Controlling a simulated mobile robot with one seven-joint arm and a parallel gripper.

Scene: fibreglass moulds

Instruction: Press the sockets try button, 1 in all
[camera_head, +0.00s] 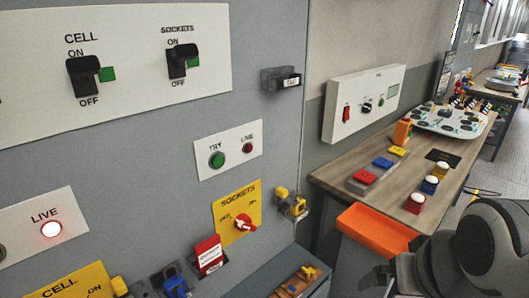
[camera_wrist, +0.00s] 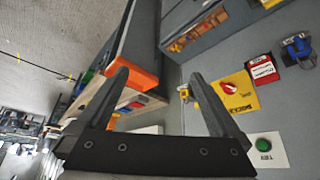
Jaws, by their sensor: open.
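The green TRY button (camera_head: 217,160) is on a white plate (camera_head: 236,137) on the grey panel, just above the yellow SOCKETS plate (camera_head: 222,208) with its red rotary knob (camera_head: 244,225). A dark red LIVE lamp (camera_head: 247,147) sits right of the button and looks unlit. The wrist view shows the TRY button (camera_wrist: 263,145) at the lower right, with the red knob (camera_wrist: 229,88) above it. My gripper (camera_wrist: 159,75) is open and empty, its fingers apart, and the button lies outside them to the right. In the head view my arm is at the lower right, away from the panel.
Black CELL (camera_head: 84,77) and SOCKETS (camera_head: 182,60) switches are on the upper plate. A lit LIVE lamp (camera_head: 51,230) is at left. A red tag (camera_head: 209,254) and blue padlock (camera_head: 176,287) hang below. An orange tray (camera_head: 376,228) juts from the workbench (camera_head: 340,180) at right.

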